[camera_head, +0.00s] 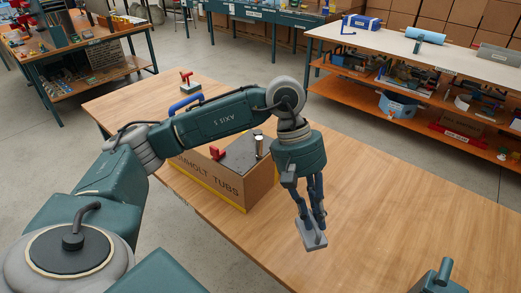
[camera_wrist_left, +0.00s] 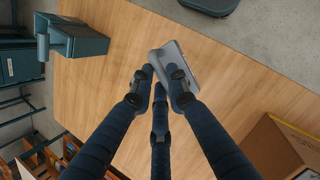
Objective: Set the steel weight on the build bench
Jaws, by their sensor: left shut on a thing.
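The steel weight (camera_head: 312,242) is a small grey metal block. My left gripper (camera_head: 312,225) points down and is shut on it, over the bare wood top of the build bench (camera_head: 390,210). In the left wrist view the weight (camera_wrist_left: 181,58) shows beyond the fingertips of the left gripper (camera_wrist_left: 165,82), with the bench top (camera_wrist_left: 105,65) behind it. I cannot tell whether the weight touches the bench or hangs just above it. My right gripper is not in view.
A cardboard box (camera_head: 225,185) marked "UMHOLT TUBS" stands left of the gripper. A dark plate with a red clamp (camera_head: 217,153) and a metal cylinder (camera_head: 259,146) are on it. Another red clamp (camera_head: 187,80) stands at the bench's far end.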

